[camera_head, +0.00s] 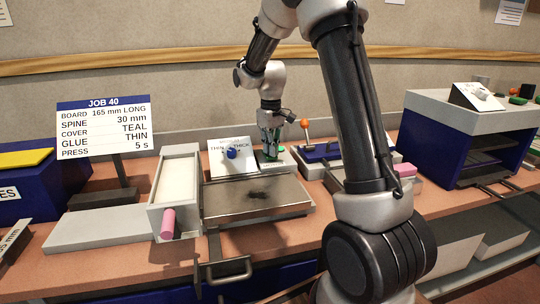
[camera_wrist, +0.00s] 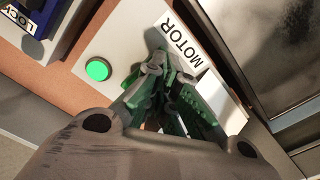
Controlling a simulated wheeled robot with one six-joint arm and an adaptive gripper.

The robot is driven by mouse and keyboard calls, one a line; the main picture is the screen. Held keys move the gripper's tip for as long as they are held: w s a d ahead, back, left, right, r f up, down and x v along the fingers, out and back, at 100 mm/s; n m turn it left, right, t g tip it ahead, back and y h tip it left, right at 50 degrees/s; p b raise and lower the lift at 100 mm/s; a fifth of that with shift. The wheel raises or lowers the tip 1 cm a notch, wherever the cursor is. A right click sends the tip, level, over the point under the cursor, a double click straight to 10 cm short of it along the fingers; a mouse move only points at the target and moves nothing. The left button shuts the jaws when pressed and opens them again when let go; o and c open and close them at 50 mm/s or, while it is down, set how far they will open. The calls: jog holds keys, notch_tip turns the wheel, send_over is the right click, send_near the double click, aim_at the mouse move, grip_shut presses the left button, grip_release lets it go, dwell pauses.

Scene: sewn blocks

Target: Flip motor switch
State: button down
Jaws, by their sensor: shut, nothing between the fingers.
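The motor switch panel is a pale plate (camera_wrist: 112,44) in the wrist view, with a sign reading MOTOR (camera_wrist: 181,52) and a bright green round lamp or button (camera_wrist: 98,69). The switch lever itself cannot be made out; my fingers cover the middle of the plate. My gripper (camera_wrist: 158,66) is shut and empty, its green-padded fingers pointing at the plate beside the sign. Whether the tips touch anything is unclear. In the head view my gripper (camera_head: 269,154) points down over the small pale panel (camera_head: 283,165) behind the metal tray.
A THIN/THICK panel with a blue knob (camera_head: 231,153) stands close left of my gripper. An orange-balled lever (camera_head: 305,124) on a blue base stands close right. A metal tray (camera_head: 256,203) lies in front. A JOB 40 sign (camera_head: 103,128) stands at left.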

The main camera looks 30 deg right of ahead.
jog(key=shift+f, duration=0.2)
jog(key=shift+r, duration=3.5)
jog(key=shift+m, duration=0.3)
jog(key=shift+m+g, duration=0.4)
jog(key=shift+m, duration=0.2)
jog(key=s, duration=0.1)
jog(key=s+f, duration=0.1)
jog(key=s, duration=0.1)
jog(key=s+f, duration=0.1)
jog(key=s, duration=0.1)
jog(key=s+r+m+t, duration=0.1)
jog(key=s+r, duration=0.3)
jog(key=s, duration=0.9)
jog(key=s+r+m+t, duration=0.1)
jog(key=s+r+t, duration=0.3)
jog(key=s, duration=0.9)
jog(key=shift+s+a+r, duration=0.2)
jog(key=shift+a+r, duration=0.2)
jog(key=shift+r, duration=0.25)
